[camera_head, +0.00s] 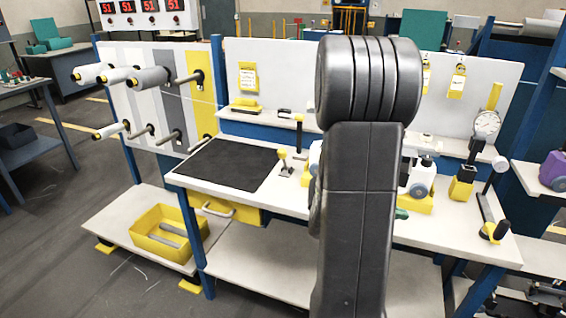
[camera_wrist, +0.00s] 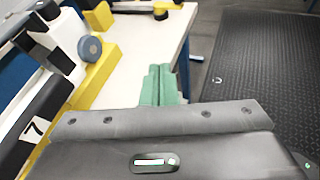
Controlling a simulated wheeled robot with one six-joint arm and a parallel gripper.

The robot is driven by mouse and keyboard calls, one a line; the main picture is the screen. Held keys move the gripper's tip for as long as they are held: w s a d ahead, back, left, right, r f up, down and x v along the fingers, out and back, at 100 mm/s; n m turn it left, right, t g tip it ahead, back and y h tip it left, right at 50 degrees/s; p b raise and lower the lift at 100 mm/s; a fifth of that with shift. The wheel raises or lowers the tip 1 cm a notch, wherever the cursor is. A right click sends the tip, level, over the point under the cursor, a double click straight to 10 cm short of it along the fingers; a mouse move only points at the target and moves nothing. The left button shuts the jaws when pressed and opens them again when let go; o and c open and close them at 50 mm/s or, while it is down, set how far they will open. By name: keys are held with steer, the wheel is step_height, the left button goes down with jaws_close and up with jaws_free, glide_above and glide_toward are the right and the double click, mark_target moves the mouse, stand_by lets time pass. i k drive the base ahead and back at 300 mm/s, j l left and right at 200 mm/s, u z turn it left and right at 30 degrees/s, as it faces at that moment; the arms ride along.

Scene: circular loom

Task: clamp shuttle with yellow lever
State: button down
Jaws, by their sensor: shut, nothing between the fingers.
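A white shuttle-like unit with a blue-grey roller (camera_head: 423,186) sits on a yellow base (camera_head: 412,203) on the bench, partly hidden by my arm. The roller (camera_wrist: 90,48) and yellow base (camera_wrist: 103,68) also show at the left in the wrist view. A small lever with a yellow knob (camera_head: 283,153) stands near the mat; I cannot tell whether it is the task's lever. My gripper's green fingers (camera_wrist: 160,85) are together, empty, over the bench edge, to the right of the yellow base. Only a green tip of my gripper (camera_head: 402,214) shows beside my arm in the head view.
A black mat (camera_head: 222,164) lies on the bench's left part. A dial gauge (camera_head: 486,124) and a post with a yellow-black foot (camera_head: 494,231) stand at the right. A yellow bin (camera_head: 165,230) is on the lower shelf. Dark floor matting (camera_wrist: 260,60) is right of the bench.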

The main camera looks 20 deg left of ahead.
mark_target(282, 152)
steer(key=u, duration=1.7)
steer(key=i+l, duration=0.15)
steer(key=l, duration=0.2)
steer(key=i+l, duration=0.15)
steer(key=l, duration=0.2)
